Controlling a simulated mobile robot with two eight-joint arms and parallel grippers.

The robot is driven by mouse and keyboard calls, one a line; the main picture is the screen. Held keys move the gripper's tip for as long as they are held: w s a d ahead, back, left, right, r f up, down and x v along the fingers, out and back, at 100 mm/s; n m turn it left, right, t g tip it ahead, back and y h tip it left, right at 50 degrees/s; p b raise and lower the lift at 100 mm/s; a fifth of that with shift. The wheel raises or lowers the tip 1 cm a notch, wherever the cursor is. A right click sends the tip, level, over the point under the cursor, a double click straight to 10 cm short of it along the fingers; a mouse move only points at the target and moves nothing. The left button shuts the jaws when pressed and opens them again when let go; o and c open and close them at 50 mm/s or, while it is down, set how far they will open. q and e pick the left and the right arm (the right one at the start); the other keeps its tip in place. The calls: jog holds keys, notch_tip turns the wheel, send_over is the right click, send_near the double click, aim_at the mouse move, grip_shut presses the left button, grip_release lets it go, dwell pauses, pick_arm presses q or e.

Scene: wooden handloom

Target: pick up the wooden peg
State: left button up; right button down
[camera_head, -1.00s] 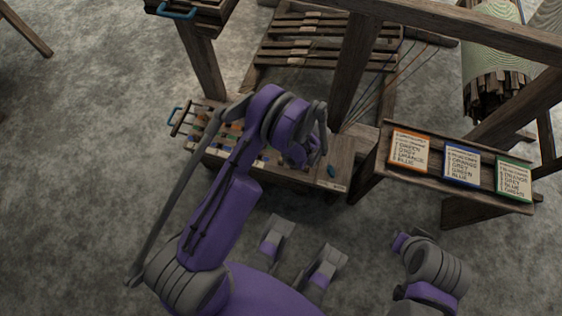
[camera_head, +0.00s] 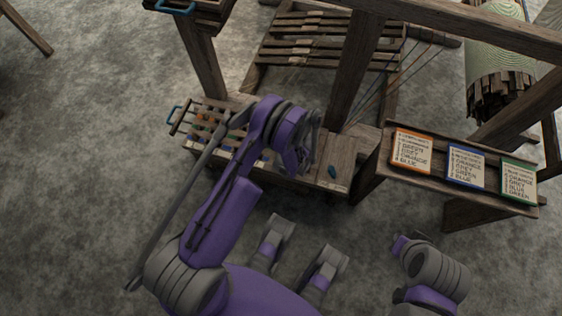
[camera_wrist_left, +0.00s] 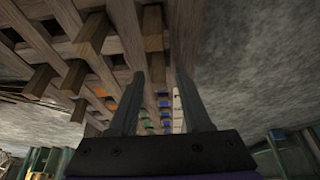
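In the left wrist view, several square-ended wooden pieces that look like pegs stick out of a wooden lattice; one wooden piece (camera_wrist_left: 152,28) lies just beyond my fingertips. I cannot tell which one is the task's peg. My left gripper (camera_wrist_left: 160,78) is open there, with its two dark fingers apart and nothing held between them. In the head view my left arm reaches over the loom's low bench (camera_head: 340,178), and its bent wrist hides part of the bench and the gripper's fingers. No single peg can be made out there. My right gripper is not visible.
A rack with coloured pieces (camera_head: 205,125) sits on the bench's left part, and a small blue item (camera_head: 331,171) on its right. Loom posts (camera_head: 357,70) rise behind my arm. A shelf with colour cards (camera_head: 410,150) stands at right. The grey floor in front is open.

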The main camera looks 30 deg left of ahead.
pick_arm(q)
grip_shut()
jog(key=shift+r, duration=0.1)
